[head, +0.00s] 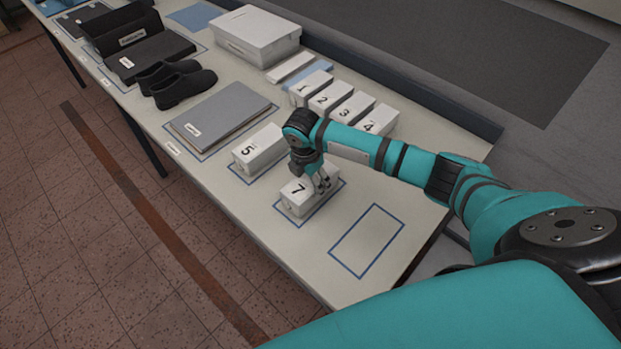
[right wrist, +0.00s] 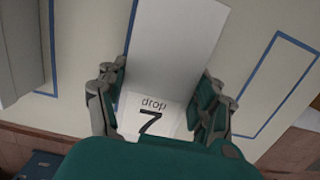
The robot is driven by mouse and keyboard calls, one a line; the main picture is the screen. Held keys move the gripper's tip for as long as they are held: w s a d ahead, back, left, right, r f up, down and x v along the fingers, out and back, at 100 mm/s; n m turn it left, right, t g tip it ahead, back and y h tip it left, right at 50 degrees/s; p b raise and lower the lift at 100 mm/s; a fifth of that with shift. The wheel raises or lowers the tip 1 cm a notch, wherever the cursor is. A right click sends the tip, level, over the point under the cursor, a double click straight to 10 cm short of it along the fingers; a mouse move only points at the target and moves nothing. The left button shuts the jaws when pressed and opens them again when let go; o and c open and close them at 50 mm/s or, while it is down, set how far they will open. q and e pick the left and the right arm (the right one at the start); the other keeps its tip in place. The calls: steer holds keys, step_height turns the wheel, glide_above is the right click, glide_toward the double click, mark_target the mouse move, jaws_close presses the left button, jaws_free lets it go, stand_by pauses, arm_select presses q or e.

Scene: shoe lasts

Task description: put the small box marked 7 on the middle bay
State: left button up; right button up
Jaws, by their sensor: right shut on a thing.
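The small white box marked 7 (head: 296,194) lies inside the blue outline of the middle bay (head: 299,226), roughly in line with it. My right gripper (head: 321,182) is over the box with its fingers down around its sides, shut on it. In the right wrist view the box (right wrist: 176,45) lies between the two fingers (right wrist: 158,112), with its label "drop 7" facing up. Whether the box touches the table or hovers just above it I cannot tell. My left gripper is not in view.
The box marked 5 (head: 259,149) stands in the bay to the left. The bay on the right (head: 368,241) is an empty blue outline. Boxes marked 1 (head: 308,90), 2, 3 and 4 stand in a row behind. A grey folder (head: 222,116) and black shoes (head: 180,84) lie further left.

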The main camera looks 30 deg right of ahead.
mark_target(306, 183)
steer(key=o, duration=1.3)
steer(key=shift+f, duration=0.1)
steer(key=shift+o, duration=0.2)
step_height(306, 183, up, 12)
steer(key=a+b, duration=0.1)
steer(key=b, duration=0.1)
steer(key=shift+s+a, duration=0.2)
steer(key=shift+s, duration=0.05)
